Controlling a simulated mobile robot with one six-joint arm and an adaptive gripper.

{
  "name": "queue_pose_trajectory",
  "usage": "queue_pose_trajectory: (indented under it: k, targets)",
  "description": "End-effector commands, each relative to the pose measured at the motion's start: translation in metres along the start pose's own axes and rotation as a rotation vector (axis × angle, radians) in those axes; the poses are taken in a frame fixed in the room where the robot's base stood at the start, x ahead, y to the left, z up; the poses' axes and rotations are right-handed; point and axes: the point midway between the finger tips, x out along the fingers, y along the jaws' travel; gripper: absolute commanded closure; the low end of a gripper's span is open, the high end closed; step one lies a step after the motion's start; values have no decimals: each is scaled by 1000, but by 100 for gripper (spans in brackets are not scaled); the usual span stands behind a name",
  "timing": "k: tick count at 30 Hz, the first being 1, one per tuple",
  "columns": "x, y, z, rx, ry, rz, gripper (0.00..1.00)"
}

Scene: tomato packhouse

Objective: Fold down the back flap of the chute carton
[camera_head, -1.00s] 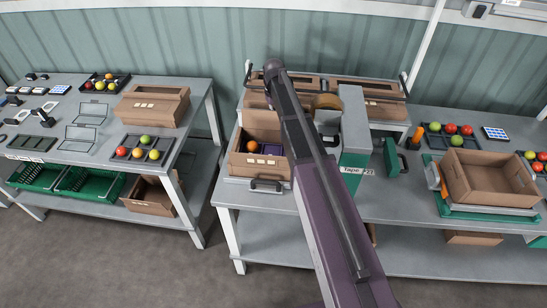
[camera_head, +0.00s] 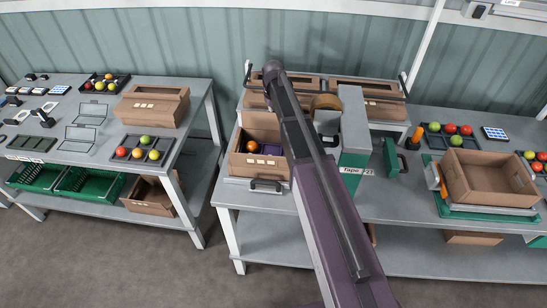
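An open brown carton (camera_head: 246,168) stands on the middle bench, left of the tape machine (camera_head: 354,139); I take it to be the chute carton. A red-orange tomato and a dark purple insert show inside it. A brown panel (camera_head: 262,119) rises at its back edge; my arm partly covers it, and I cannot tell exactly how the flap stands. My dark arm crosses the view from the bottom to above the carton and hides its right side. My gripper is hidden, so its distance from the flap cannot be seen.
A black handle (camera_head: 266,185) sits at the carton's front. Brown boxes (camera_head: 345,85) stand behind on a raised shelf. Another open carton (camera_head: 490,184) stands at right. The left bench (camera_head: 70,143) holds tomato trays.

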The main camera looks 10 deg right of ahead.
Motion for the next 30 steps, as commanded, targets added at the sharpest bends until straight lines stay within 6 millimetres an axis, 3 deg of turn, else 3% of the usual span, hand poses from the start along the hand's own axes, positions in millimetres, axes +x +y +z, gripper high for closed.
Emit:
queue_pose_trajectory:
  k: [30]
  targets:
    - [-2, -7, 12, 0, 0, 0, 100]
